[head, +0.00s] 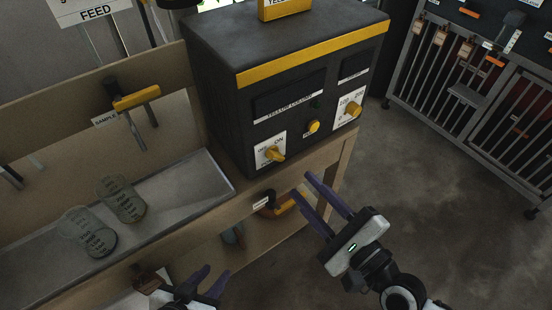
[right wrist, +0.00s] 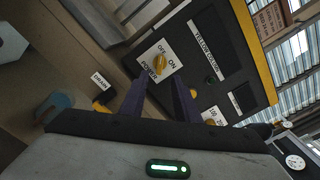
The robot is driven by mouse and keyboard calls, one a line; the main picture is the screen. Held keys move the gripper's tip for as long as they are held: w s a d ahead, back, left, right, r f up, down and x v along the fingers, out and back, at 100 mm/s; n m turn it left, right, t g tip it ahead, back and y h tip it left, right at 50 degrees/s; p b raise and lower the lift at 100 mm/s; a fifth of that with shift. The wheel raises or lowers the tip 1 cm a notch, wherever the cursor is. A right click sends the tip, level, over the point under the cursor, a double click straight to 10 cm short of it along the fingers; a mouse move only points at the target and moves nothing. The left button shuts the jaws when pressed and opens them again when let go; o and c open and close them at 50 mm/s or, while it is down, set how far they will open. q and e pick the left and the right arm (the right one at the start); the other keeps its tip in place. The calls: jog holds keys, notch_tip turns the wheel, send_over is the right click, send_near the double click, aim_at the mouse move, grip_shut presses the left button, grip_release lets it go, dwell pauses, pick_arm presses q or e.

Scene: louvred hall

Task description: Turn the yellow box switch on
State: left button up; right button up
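The yellow box (head: 222,92) is a dark cabinet with a yellow stripe, standing on a wooden bench. Its switch (head: 274,153) is a yellow rotary knob on a white plate marked OFF, ON and POWER, low on the front face. The switch also shows in the right wrist view (right wrist: 160,63); I cannot tell its setting for sure. My right gripper (head: 302,182) is open and empty, its purple fingers apart, in front of and below the switch, not touching it. My left gripper (head: 211,278) is open and empty at the bottom, below the bench front.
A yellow button (head: 313,127) and a second yellow dial (head: 354,109) sit right of the switch. A yellow-handled drain valve (head: 287,204) is below the box. Glass beakers (head: 122,199) stand in the tray (head: 180,195). Floor at right is clear.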

aim_at(279, 159)
jog(key=x, duration=0.9)
jog(key=shift+w+a, duration=0.1)
jog(key=shift+w, duration=0.05)
grip_shut()
dwell(1.1)
